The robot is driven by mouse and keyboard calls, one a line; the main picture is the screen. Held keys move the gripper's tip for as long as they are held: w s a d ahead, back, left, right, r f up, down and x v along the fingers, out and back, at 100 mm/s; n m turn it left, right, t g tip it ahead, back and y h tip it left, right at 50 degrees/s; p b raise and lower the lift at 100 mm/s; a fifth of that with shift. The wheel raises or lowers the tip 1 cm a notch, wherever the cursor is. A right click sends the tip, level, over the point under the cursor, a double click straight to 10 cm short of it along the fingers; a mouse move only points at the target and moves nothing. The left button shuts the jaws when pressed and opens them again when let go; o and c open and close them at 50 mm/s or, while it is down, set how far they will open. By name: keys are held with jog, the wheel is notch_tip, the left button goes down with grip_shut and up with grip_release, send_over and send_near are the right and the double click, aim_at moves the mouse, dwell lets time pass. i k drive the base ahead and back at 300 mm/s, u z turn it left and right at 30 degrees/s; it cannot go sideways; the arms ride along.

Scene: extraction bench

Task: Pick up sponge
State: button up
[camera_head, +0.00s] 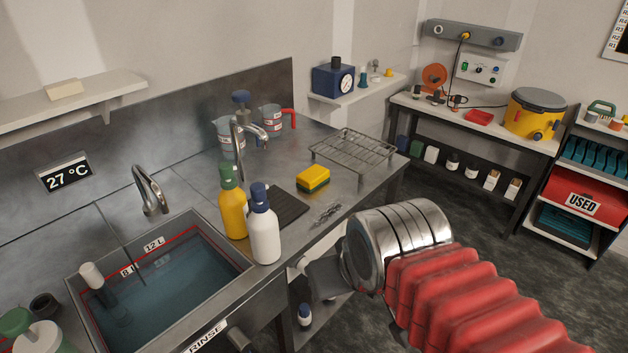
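A yellow sponge (313,179) with a dark green lower layer lies on the steel bench top, right of a dark mat. My gripper (322,278) is a dark grey shape at the end of my arm, in front of the bench's front edge. It is lower in the picture than the sponge and apart from it. The metal wrist hides part of the gripper, and its fingers cannot be made out clearly. The sponge is in full view.
A yellow bottle (233,206) and a white bottle (264,232) stand left of the sponge. A wire rack (353,150) stands behind it to the right. Small metal pieces (326,212) lie in front. A water-filled sink (228,262) is at the left.

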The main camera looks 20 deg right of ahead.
aim_at(311, 179)
jog(key=z, duration=2.05)
jog(key=i, duration=2.2)
